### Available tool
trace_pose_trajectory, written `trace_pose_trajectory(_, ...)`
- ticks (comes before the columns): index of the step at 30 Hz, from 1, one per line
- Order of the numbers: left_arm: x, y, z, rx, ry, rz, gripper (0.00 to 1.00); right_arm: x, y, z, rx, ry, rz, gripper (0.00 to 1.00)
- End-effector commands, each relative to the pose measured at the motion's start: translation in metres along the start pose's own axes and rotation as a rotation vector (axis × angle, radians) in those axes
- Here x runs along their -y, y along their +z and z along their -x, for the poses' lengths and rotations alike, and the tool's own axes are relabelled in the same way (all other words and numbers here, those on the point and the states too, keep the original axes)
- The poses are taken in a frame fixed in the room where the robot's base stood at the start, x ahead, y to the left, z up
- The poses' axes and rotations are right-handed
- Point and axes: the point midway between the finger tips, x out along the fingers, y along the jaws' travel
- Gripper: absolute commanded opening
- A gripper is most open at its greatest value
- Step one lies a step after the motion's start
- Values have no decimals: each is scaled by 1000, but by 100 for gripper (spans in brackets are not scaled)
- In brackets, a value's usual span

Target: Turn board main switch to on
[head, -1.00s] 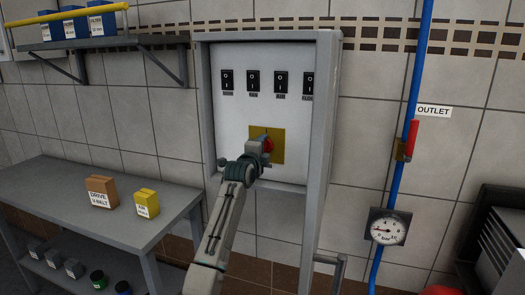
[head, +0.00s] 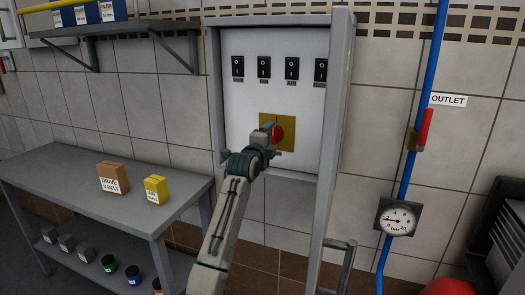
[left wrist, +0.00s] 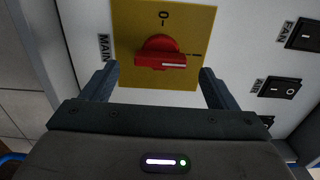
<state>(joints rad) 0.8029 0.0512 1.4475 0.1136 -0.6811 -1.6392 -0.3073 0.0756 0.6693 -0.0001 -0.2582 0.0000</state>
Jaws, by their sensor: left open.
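The main switch is a red rotary knob (head: 278,133) on a yellow plate (head: 287,145) on the white board panel (head: 245,112). In the left wrist view the knob (left wrist: 160,55) sits on the yellow plate (left wrist: 128,20), which is marked 0 at the top and I at the right. The knob's grip lies crosswise, with its white line at the right end, towards the I mark. My left gripper (left wrist: 158,70) is open, a finger on either side of the knob with gaps showing. In the head view this gripper (head: 267,138) partly covers the knob. My right gripper is not in view.
Several black rocker switches (head: 264,67) sit above the plate. The grey cabinet frame (head: 335,120) stands out at the right. A grey bench (head: 90,175) with boxes is at the left. A blue pipe (head: 418,90) with a gauge (head: 397,217) runs at the right.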

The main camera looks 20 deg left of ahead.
Motion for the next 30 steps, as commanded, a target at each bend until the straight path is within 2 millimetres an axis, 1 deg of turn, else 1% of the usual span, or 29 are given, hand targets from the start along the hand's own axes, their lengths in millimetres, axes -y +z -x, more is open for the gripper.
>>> trace_pose_trajectory(1,-3,0,10,0,-2,-1,81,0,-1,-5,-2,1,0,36)
trace_pose_trajectory(6,-3,0,40,1,-1,-1,81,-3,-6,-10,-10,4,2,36)
trace_pose_trajectory(12,-2,0,63,1,0,-2,81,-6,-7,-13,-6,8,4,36)
trace_pose_trajectory(19,-1,0,70,1,1,-1,81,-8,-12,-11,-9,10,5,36)
trace_pose_trajectory(28,-1,0,69,1,1,-1,81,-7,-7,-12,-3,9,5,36)
trace_pose_trajectory(30,-4,0,69,1,5,3,81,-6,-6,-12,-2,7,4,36)
